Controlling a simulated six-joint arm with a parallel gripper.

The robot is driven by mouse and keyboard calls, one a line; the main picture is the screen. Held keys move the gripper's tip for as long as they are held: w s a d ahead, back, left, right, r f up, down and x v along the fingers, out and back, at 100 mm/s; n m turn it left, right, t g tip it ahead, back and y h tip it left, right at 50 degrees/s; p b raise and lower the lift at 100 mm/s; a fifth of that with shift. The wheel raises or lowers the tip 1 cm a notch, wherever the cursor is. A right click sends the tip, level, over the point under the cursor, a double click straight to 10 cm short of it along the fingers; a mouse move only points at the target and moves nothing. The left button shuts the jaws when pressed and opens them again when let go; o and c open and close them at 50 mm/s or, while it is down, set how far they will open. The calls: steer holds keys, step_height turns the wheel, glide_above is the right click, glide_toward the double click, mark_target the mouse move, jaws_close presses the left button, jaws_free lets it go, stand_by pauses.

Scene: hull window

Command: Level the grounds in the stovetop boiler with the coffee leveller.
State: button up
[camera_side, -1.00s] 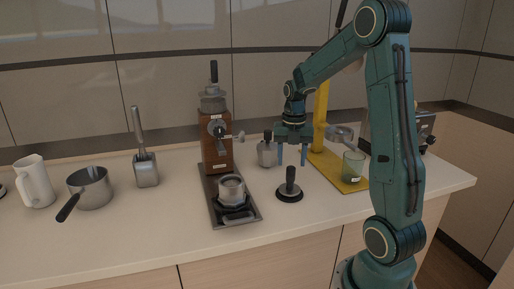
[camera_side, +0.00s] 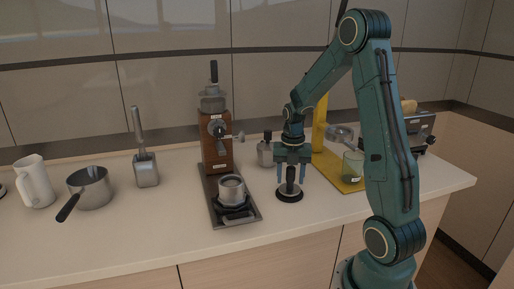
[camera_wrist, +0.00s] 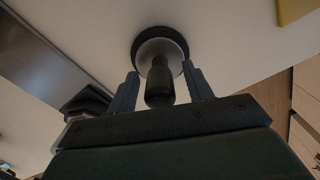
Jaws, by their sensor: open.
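The coffee leveller, a dark upright handle on a round black base, stands on the counter in the side view (camera_side: 289,194). It also shows in the wrist view (camera_wrist: 158,82). My gripper (camera_side: 290,182) points down over it, open, with one finger on each side of the handle. In the wrist view the fingers of my gripper (camera_wrist: 163,82) stand apart from the handle, with gaps on both sides. The stovetop boiler's metal part (camera_side: 231,188) sits on the dark tray to the left of the leveller. I cannot make out the grounds inside it.
A dark tray (camera_side: 252,213) carries the boiler and a wooden grinder (camera_side: 216,155). A small metal jar (camera_side: 265,153) stands behind the leveller. A yellow stand (camera_side: 352,186) with a green glass (camera_side: 353,164) is to the right. Counter in front of the leveller is clear.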

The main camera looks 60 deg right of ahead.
steer(key=shift+c, duration=0.2)
jaws_close()
steer(key=shift+r, duration=0.15)
steer(key=shift+r, duration=3.4)
steer(key=shift+w, duration=0.1)
